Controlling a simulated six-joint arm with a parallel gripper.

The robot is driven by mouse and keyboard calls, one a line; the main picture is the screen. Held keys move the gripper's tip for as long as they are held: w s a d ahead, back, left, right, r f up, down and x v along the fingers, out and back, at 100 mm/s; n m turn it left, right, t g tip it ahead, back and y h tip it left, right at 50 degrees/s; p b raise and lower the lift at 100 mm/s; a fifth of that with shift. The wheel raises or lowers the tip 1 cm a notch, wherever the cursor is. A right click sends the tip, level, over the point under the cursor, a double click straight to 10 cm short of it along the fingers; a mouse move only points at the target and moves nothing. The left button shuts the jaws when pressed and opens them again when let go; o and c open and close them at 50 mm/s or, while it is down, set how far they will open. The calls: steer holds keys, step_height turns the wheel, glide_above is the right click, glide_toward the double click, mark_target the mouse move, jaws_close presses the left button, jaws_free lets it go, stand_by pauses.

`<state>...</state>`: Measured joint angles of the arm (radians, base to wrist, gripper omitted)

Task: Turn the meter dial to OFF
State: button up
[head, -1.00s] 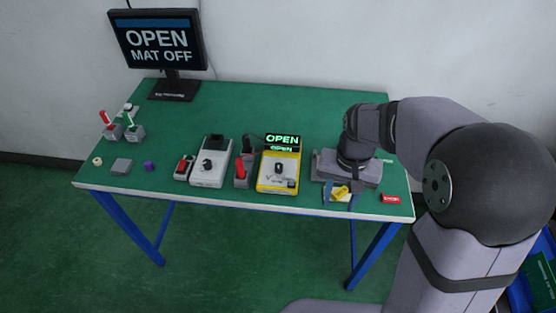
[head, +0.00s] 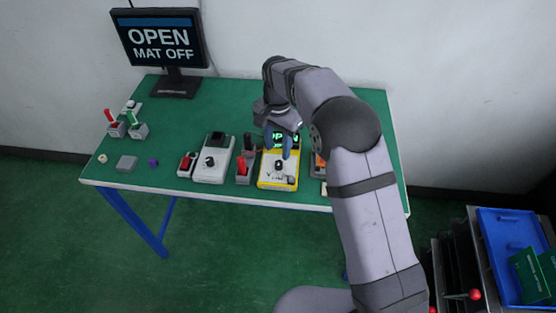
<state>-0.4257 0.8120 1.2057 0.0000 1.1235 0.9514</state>
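The yellow meter (head: 278,184) stands near the table's front edge, with a black dial (head: 279,165) on its pale face. Its green display (head: 291,138) is partly hidden by my gripper; part of the word OPEN shows. The dial's exact setting is too small to read. My gripper (head: 278,148) is above the back part of the meter, pointing down, apart from the dial as far as I can tell. Its bluish fingers seem spread with nothing between them.
A red lever fixture (head: 243,169) stands just left of the meter, and a white device with a black knob (head: 212,165) beyond it. A monitor (head: 159,40) reads OPEN, MAT OFF.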

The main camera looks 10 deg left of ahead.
mark_target(278, 163)
steer(key=shift+f+p, duration=1.3)
steer(key=shift+f, duration=2.25)
jaws_close()
